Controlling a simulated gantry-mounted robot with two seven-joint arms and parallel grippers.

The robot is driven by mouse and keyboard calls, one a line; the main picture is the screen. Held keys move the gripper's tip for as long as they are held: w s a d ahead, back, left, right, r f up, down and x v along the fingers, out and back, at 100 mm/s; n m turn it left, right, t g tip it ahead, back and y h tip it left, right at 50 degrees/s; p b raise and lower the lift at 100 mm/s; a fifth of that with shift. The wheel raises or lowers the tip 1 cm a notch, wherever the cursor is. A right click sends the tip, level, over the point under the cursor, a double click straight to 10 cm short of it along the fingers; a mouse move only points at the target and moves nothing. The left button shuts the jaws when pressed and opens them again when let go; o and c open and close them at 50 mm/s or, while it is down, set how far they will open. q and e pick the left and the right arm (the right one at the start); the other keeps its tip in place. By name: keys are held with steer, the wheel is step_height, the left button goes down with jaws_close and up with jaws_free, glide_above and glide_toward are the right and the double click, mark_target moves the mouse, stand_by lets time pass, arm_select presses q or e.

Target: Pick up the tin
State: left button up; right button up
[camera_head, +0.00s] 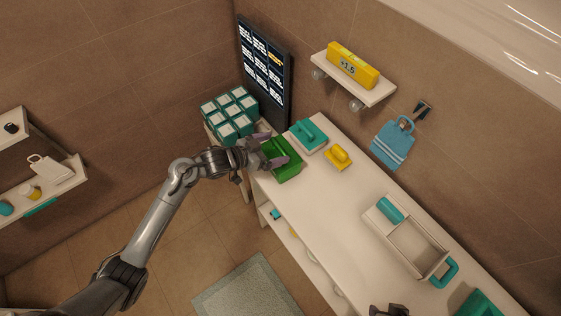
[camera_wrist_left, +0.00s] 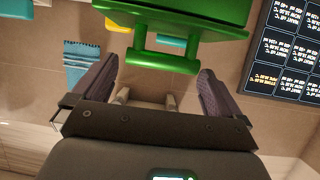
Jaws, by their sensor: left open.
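A green tin-like box with a bar handle (camera_head: 286,172) sits at the far left end of the white counter. My left gripper (camera_head: 272,154) is at this box, with its fingers open. In the left wrist view the green box (camera_wrist_left: 190,15) fills the top, and its round handle bar (camera_wrist_left: 162,62) lies across the space between the two open fingers (camera_wrist_left: 158,75). I cannot tell whether a finger touches the bar. The gripper hides part of the box in the head view. A dark piece, possibly my right gripper (camera_head: 388,311), shows at the bottom edge.
A teal handled box (camera_head: 309,137) and a smaller yellow one (camera_head: 338,158) stand close by on the counter (camera_head: 335,205). Teal cubes (camera_head: 229,113) are stacked at the left, before a dark board (camera_head: 264,68). An open tray (camera_head: 413,250) is farther right. The counter's middle is clear.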

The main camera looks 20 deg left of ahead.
mark_target(279, 146)
arm_select(q)
steer(key=shift+x, duration=2.7)
steer(key=shift+w+a+r, duration=0.1)
steer(key=shift+c, duration=0.2)
steer(key=c, duration=1.2)
steer(key=shift+c, duration=0.8)
steer(key=shift+r, duration=0.15)
